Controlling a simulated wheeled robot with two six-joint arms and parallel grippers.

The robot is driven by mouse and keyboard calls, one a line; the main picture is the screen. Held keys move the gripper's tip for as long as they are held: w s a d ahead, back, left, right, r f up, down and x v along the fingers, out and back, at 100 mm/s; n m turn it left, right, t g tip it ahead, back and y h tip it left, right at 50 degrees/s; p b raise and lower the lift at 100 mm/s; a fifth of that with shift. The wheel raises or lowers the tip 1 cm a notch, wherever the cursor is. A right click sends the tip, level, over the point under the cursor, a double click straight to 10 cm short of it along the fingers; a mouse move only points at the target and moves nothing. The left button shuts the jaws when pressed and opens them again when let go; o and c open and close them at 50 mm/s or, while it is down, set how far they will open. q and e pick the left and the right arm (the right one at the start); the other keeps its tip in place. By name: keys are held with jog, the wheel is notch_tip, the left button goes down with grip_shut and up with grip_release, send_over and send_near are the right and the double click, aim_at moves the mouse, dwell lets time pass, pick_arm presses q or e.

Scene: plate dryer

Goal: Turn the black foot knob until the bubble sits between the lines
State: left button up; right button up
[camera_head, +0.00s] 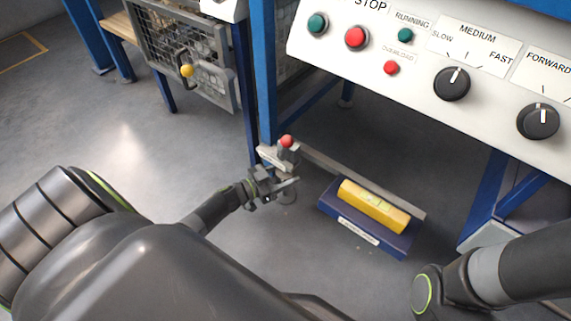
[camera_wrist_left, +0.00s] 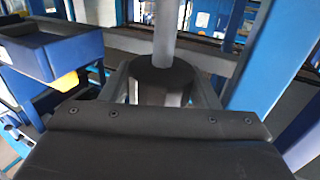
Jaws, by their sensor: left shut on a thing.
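The black foot knob (camera_wrist_left: 165,82) is a dark cylinder under a grey rod in the left wrist view. My left gripper (camera_head: 283,184) is shut on it, with a finger on either side in the wrist view (camera_wrist_left: 162,92). In the head view the gripper hides the knob at the foot of the blue leg. A yellow spirit level (camera_head: 383,214) lies on a blue ledge (camera_head: 345,226) to the right of the gripper. Its small greenish vial shows, but the bubble and lines are too small to read. My right arm shows at the lower right, its gripper out of view.
A white control panel (camera_head: 420,58) with knobs and buttons overhangs at the upper right. A red ball-topped lever (camera_head: 287,141) stands just above my left gripper. A mesh guard (camera_head: 187,45) and blue legs stand behind. The floor at left is clear.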

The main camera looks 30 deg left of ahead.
pick_arm(q)
jog(key=shift+s+n+t+y+p, duration=0.1)
jog(key=shift+n+t+y+p, duration=0.4)
jog(key=shift+y, duration=0.4)
jog(key=shift+f+n+y, duration=0.1)
jog(key=shift+n+y, duration=0.2)
jog(key=o, duration=0.7)
